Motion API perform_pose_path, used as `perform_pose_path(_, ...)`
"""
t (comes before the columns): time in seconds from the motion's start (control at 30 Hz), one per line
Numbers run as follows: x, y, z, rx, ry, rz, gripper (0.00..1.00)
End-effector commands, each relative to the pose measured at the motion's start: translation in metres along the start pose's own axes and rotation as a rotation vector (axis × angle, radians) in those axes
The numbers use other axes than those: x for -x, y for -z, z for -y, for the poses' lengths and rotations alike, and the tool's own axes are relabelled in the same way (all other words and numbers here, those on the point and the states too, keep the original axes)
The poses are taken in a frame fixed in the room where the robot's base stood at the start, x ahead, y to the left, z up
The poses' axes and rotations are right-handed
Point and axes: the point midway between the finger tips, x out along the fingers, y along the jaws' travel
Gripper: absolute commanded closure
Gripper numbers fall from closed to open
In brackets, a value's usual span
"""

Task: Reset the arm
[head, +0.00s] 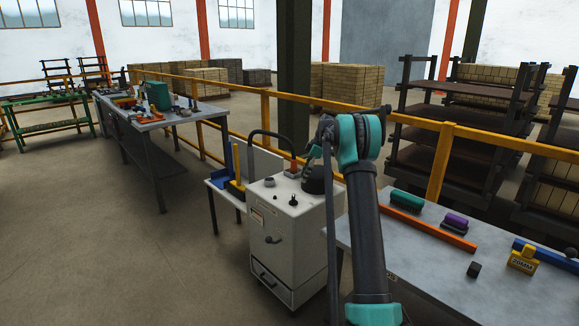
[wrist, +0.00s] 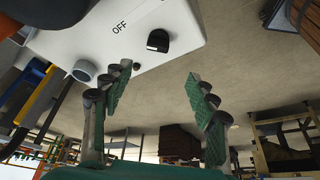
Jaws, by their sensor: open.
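My arm rises from the bottom of the head view, bends at a teal joint, and reaches over a white cabinet (head: 270,235). Beyond the fingers the cabinet top (wrist: 100,35) shows the word OFF beside a black knob (wrist: 157,41). The knob stands apart from the fingers.
A grey table (head: 420,270) at the right holds an orange bar (head: 427,228), a green block (head: 407,201) and a yellow block (head: 522,259). A yellow railing (head: 437,165) and dark racks (head: 445,130) stand behind. The floor (head: 110,260) at left is clear.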

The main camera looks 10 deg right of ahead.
Motion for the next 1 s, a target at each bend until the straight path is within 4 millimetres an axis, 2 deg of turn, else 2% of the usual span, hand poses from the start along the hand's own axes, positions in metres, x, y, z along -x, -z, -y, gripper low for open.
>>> perform_pose_path(0.17,0.014,0.006,0.037,-0.120,-0.031,0.030,0.41)
perform_pose_path(0.47,0.033,0.006,0.134,-0.408,-0.121,0.083,0.41)
perform_pose_path(0.77,0.034,-0.009,0.248,-0.684,-0.229,0.103,0.41)
perform_pose_path(1.0,0.020,-0.031,0.346,-0.897,-0.323,0.096,0.41)
